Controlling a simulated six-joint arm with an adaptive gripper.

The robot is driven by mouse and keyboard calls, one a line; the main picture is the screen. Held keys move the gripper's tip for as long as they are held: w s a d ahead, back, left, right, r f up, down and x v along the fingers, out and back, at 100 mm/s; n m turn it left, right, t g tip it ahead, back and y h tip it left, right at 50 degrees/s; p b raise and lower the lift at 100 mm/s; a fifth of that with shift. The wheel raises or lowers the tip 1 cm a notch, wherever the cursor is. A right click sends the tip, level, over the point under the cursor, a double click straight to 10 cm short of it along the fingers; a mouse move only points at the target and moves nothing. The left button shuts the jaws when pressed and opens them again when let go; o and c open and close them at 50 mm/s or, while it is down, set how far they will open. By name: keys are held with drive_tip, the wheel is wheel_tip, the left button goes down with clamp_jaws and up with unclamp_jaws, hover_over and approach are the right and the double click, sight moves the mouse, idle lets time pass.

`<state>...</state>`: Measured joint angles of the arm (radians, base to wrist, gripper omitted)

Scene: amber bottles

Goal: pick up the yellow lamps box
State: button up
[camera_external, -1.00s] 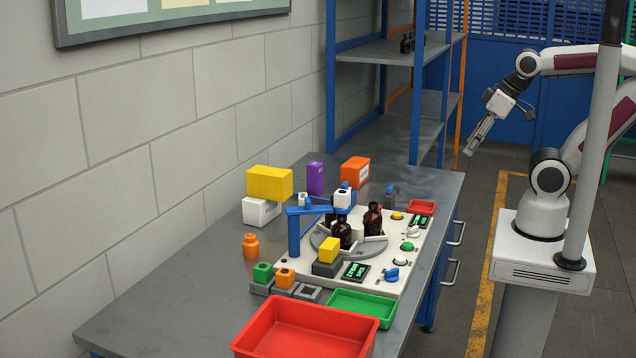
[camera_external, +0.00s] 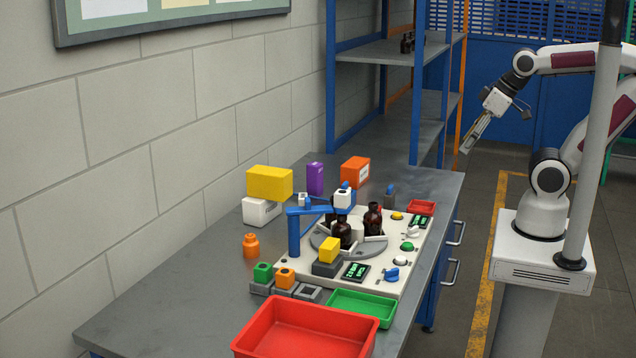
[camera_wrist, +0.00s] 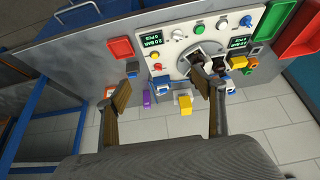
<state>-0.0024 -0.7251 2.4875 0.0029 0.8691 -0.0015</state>
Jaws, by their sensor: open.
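The yellow lamps box (camera_external: 269,183) lies on top of a white box (camera_external: 261,211) at the wall side of the bench. In the wrist view the yellow box (camera_wrist: 185,105) shows small, beyond and between my fingers. My gripper (camera_external: 468,143) is open and empty, high in the air to the right of the bench and well apart from the box. Its two spread fingers also show in the wrist view (camera_wrist: 164,70).
A purple box (camera_external: 315,178) and an orange box (camera_external: 354,171) stand near the yellow box. A blue post fixture (camera_external: 294,235) and dark bottles (camera_external: 374,219) stand on the white panel. A blue shelf rack (camera_external: 331,90) rises behind. Red (camera_external: 250,340) and green trays lie in front.

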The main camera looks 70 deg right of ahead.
drive_tip(key=w+a+r+t, duration=0.1)
drive_tip(key=w+r+t, duration=0.1)
drive_tip(key=w, duration=0.7)
drive_tip(key=w+a+r+t, duration=0.1)
drive_tip(key=w+r, duration=0.1)
drive_tip(key=w, duration=0.8)
drive_tip(key=t, duration=0.9)
hover_over(278, 172)
drive_tip(key=f, duration=1.2)
drive_tip(key=shift+s+d+f, duration=0.2)
drive_tip(key=shift+d+f, duration=0.05)
drive_tip(key=shift+w+a+f, duration=0.1)
drive_tip(key=shift+w+f, duration=0.25)
drive_tip(key=shift+f, duration=0.3)
drive_tip(key=shift+f, duration=1.2)
